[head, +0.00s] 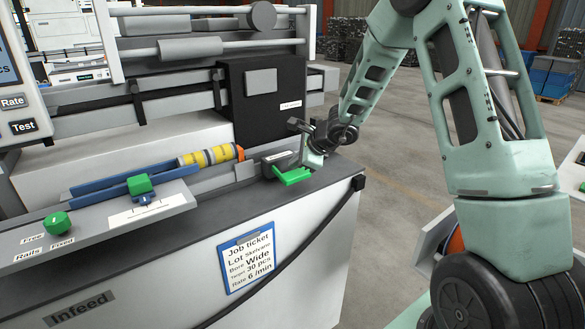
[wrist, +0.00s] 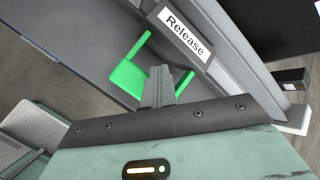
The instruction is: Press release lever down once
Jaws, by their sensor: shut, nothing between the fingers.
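The release lever is a green piece at the right end of the machine's bench in the head view (head: 292,176). In the wrist view the green lever (wrist: 128,73) lies beside a white "Release" label (wrist: 186,36). My gripper (head: 312,160) is at the lever's right end in the head view, with its fingers together and empty. In the wrist view my gripper's fingertips (wrist: 160,72) overlap the right part of the lever. I cannot tell whether they touch it or are just above it.
A green knob (head: 56,223) sits at the left. A black box (head: 262,105) stands behind the lever. A job ticket (head: 247,260) hangs on the front panel.

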